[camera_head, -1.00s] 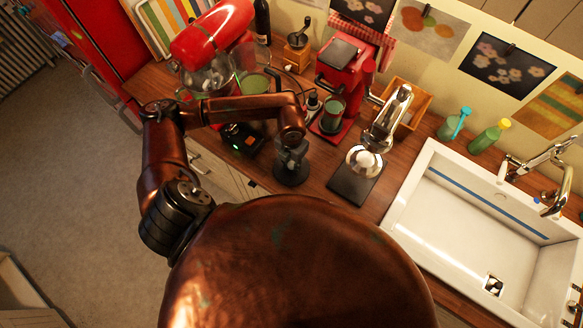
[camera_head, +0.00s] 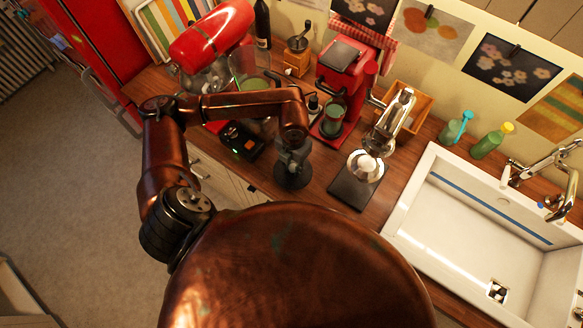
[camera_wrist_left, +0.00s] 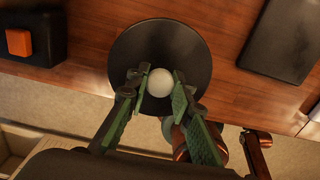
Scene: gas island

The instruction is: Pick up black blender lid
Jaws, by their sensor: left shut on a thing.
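The black blender lid is a round dark disc with a pale round knob. In the left wrist view the lid (camera_wrist_left: 140,52) lies under my fingers, and its near part reaches out over the counter's front edge. My left gripper (camera_wrist_left: 158,82) has its green-padded fingers on either side of the knob and is shut on it. In the head view my left gripper (camera_head: 293,153) points down at the lid (camera_head: 293,181) near the counter edge. I cannot tell whether the lid touches the counter. My right gripper is not in view.
A black appliance base (camera_head: 241,143) stands left of the lid. A black-based metal juicer (camera_head: 352,190) is close on the right, with a red coffee machine (camera_head: 343,68) behind. A red mixer (camera_head: 212,35) stands back left. The white sink (camera_head: 412,210) is farther right.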

